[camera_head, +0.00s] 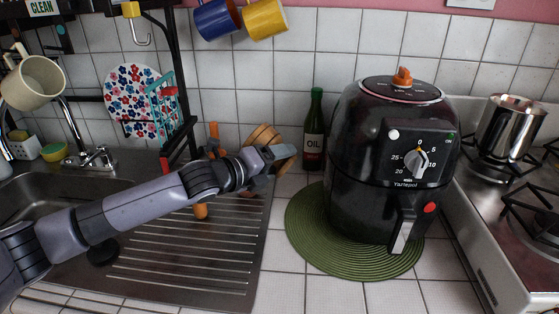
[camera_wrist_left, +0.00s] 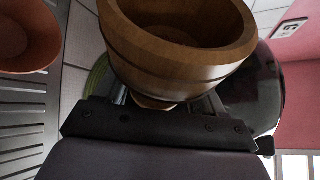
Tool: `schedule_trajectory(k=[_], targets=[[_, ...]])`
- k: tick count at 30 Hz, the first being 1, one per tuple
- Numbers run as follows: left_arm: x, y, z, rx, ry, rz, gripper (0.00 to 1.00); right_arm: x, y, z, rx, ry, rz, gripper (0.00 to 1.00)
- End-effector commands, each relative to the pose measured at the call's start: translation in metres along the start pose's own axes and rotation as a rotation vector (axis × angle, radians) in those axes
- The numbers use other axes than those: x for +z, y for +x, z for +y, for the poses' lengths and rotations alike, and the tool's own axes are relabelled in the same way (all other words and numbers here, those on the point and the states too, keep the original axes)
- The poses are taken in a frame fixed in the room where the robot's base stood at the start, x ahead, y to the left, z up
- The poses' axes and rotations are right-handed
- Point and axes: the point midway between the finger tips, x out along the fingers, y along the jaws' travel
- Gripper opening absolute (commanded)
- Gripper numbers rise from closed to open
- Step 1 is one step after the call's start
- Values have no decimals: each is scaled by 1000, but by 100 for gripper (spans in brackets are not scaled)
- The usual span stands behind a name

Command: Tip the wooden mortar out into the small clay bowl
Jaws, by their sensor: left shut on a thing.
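The wooden mortar (camera_head: 262,136) is held up by my left gripper (camera_head: 268,157), above the right side of the metal drainboard, and looks tilted. In the left wrist view the mortar (camera_wrist_left: 180,70) fills the top middle, with the jaws shut on it. Its inside is dark, so I cannot tell what it holds. The small clay bowl (camera_wrist_left: 28,38) shows at the upper left of that view, apart from the mortar and beside the drainboard slats. In the head view my left arm hides much of that area; an orange piece (camera_head: 201,211) shows below it, possibly the bowl. My right gripper is not in view.
A black air fryer (camera_head: 385,150) stands on a green round mat (camera_head: 300,235) to the right. A dark oil bottle (camera_head: 314,135) stands behind, near the mortar. The sink and tap (camera_head: 92,158) are at left, the stove at right. The front drainboard is clear.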

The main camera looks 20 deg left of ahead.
Motion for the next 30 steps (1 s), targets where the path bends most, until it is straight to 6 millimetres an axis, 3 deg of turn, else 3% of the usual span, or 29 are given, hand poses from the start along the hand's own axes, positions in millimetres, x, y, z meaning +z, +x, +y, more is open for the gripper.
schedule_trajectory(k=[9, 13, 19, 30], targets=[[-2, 3, 24, -192, -453, 22, 27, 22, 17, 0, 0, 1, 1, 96], [8, -2, 14, -240, -566, 28, 27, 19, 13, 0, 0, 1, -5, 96], [15, -5, 10, -281, -666, 33, 27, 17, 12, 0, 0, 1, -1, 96], [16, -6, 9, -289, -686, 35, 27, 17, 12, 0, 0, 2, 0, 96]])
